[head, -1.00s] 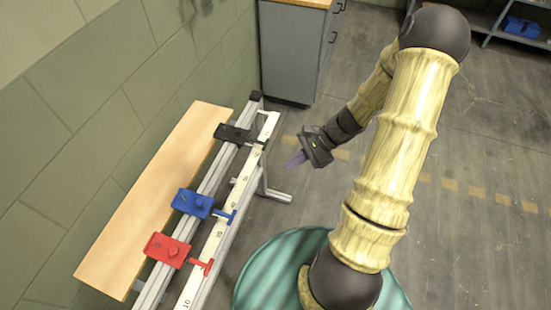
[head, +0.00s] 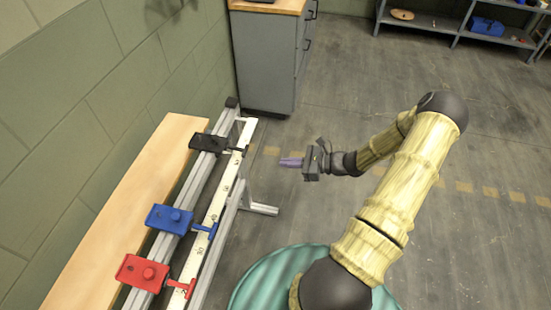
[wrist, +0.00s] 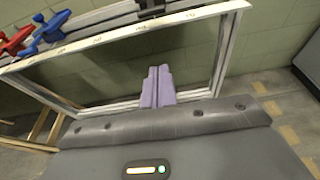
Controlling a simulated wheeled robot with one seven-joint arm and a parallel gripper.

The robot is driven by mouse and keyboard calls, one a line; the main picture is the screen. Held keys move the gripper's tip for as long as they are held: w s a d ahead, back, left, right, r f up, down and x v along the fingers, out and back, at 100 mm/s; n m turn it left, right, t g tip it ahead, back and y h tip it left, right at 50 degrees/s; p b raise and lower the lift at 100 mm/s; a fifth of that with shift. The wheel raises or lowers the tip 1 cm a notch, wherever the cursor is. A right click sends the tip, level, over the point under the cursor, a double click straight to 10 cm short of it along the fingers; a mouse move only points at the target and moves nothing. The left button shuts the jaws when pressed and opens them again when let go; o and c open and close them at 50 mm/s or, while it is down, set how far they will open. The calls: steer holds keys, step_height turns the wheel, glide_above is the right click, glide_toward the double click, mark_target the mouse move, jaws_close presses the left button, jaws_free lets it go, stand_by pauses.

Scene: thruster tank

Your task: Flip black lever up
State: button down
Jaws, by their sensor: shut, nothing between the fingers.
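The black lever unit (head: 208,142) sits at the far end of the metal rail, beyond the blue and red ones. Its small black lever (head: 238,150) sticks out to the right over the white ruler strip. My gripper (head: 285,162) is to the right of the rail, pointing left toward the black unit, apart from it. Its purple fingers are together and empty; they also show in the wrist view (wrist: 157,88). In the wrist view the black unit (wrist: 152,6) is cut off by the top edge, above the fingers.
The blue lever unit (head: 170,218) and red lever unit (head: 142,272) sit nearer on the rail. A wooden board (head: 115,225) lies between rail and wall. A grey cabinet (head: 266,60) stands behind the rail's far end. The floor to the right is open.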

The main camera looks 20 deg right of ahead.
mark_target(238, 149)
steer(key=w+a+r+p, duration=0.1)
steer(key=w+a, duration=0.5)
steer(key=a, duration=0.2)
steer(key=shift+a, duration=0.35)
steer(key=shift+w+d+r+p, duration=0.2)
steer(key=shift+p, duration=0.25)
